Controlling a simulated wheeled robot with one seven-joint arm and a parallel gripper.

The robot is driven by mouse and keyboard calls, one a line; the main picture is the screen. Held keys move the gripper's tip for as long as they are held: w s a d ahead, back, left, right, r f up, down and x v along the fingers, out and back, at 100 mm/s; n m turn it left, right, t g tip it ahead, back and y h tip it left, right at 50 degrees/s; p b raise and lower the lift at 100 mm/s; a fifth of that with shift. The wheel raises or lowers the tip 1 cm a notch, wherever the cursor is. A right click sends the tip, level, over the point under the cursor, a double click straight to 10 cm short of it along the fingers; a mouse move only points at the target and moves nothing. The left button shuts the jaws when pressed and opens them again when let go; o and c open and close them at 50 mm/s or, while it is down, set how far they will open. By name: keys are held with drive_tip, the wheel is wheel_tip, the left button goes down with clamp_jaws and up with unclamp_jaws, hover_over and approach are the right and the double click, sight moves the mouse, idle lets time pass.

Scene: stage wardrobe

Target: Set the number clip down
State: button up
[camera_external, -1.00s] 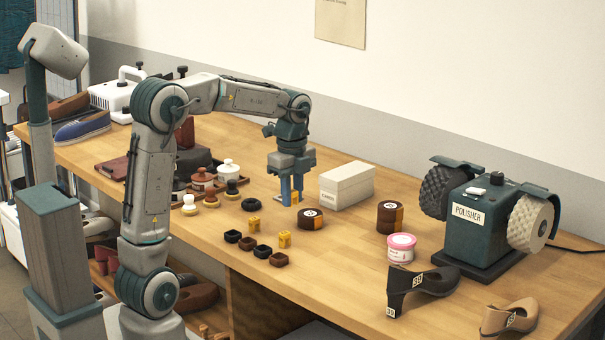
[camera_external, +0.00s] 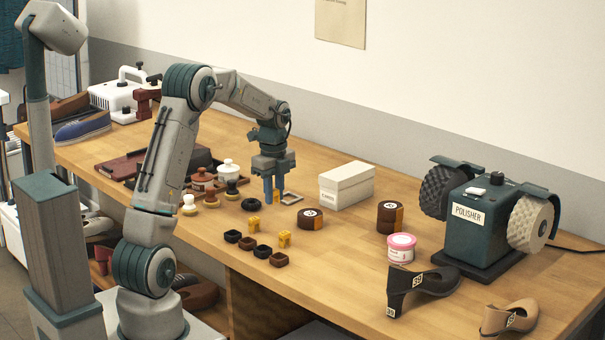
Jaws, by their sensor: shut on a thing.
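My gripper (camera_external: 274,196) points down low over the middle of the table, just left of a small pale square outline (camera_external: 292,200). Two similar yellow clips stand on the table in front of the gripper, one nearer (camera_external: 254,223) and one further right (camera_external: 285,239). The gap between the held clip and the table cannot be judged.
A row of small dark trays (camera_external: 262,251) lies in front. A black ring (camera_external: 254,205) is left of the gripper. Brushes and jars (camera_external: 203,180) crowd the left.

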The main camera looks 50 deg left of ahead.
sight(274, 219)
drive_tip(key=shift+a+f, duration=0.2)
drive_tip(key=shift+f, duration=1.9)
drive_tip(key=shift+f, duration=0.15)
drive_tip(key=o, duration=0.9)
drive_tip(key=shift+o, duration=0.2)
